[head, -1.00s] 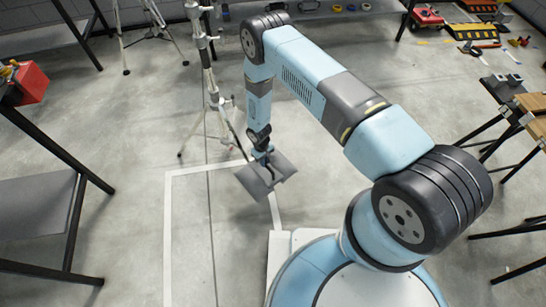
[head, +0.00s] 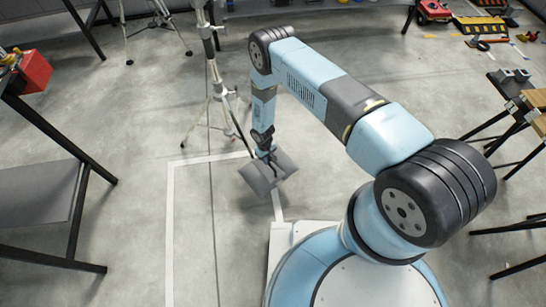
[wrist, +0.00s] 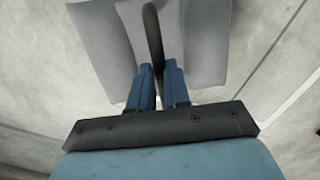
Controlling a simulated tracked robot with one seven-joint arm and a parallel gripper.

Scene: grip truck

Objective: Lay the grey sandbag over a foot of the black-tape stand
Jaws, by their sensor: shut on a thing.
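The grey sandbag (head: 258,180) hangs from my gripper (head: 268,157) in the head view, its two halves drooping on either side. In the wrist view, my gripper's blue fingers (wrist: 158,75) are shut on the middle of the sandbag (wrist: 105,40). A pale metal stand (head: 213,75) with spread legs stands just beyond and left of the bag. Its right foot ends close behind the bag, and its left foot shows dark at the tip. The bag appears clear of the legs. I cannot make out for certain which stand bears black tape.
Another tripod stand (head: 160,20) is at the back left. A black-legged table with a red box (head: 34,70) is on the left. Wooden-topped trestles (head: 535,98) stand on the right. White floor lines (head: 169,220) mark the open concrete between.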

